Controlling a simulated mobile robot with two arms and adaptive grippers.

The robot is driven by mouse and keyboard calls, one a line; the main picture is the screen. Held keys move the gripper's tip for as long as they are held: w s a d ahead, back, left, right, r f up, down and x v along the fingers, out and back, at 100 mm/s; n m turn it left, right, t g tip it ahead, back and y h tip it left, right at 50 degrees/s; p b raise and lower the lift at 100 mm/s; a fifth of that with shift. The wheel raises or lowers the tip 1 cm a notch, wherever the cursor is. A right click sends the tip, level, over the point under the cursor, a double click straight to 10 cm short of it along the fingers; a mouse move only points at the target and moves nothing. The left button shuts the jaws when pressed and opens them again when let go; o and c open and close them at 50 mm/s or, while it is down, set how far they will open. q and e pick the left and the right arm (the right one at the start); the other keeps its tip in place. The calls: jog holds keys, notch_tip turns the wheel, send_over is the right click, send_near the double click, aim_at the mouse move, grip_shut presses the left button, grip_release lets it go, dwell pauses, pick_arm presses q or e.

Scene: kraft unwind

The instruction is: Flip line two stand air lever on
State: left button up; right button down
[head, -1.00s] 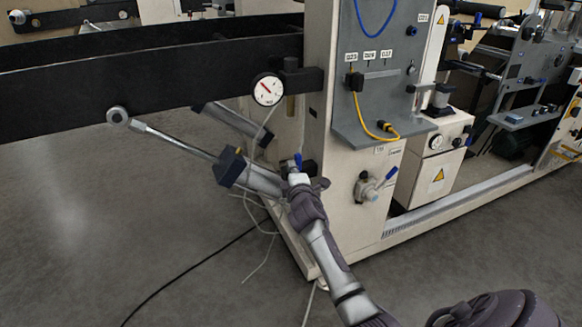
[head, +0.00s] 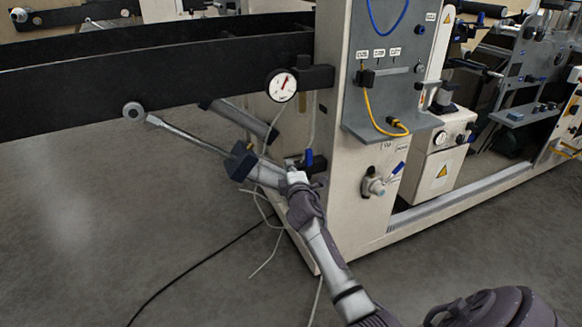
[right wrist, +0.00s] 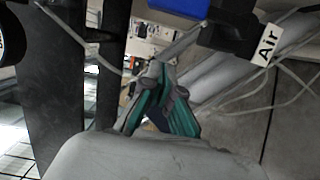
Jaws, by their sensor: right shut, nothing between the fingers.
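A blue lever (head: 308,159) stands roughly upright on a dark valve at the lower left corner of the cream machine stand (head: 345,195). My right gripper (head: 296,178) is just below and left of it, shut and empty; whether it touches the lever is hidden. In the right wrist view the teal fingers (right wrist: 160,105) are closed together. A white "Air" tag (right wrist: 266,45) hangs at the upper right there, beside a dark block with a blue part (right wrist: 181,6). A round gauge (head: 281,85) above the lever has its red needle pointing up and right. My left gripper is not in view.
An air cylinder (head: 262,173) with a rod lies close left of my gripper. A second valve with a blue handle (head: 398,168) is on the stand's right face. Loose hoses (head: 262,205) hang below. Open floor (head: 90,220) lies to the left.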

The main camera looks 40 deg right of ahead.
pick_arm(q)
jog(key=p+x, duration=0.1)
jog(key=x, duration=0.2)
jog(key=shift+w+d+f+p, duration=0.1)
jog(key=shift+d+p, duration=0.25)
pick_arm(e)
jog(key=v, duration=0.9)
jog(key=shift+s+f, duration=0.2)
jog(key=shift+s, duration=0.15)
jog(key=shift+d, duration=0.1)
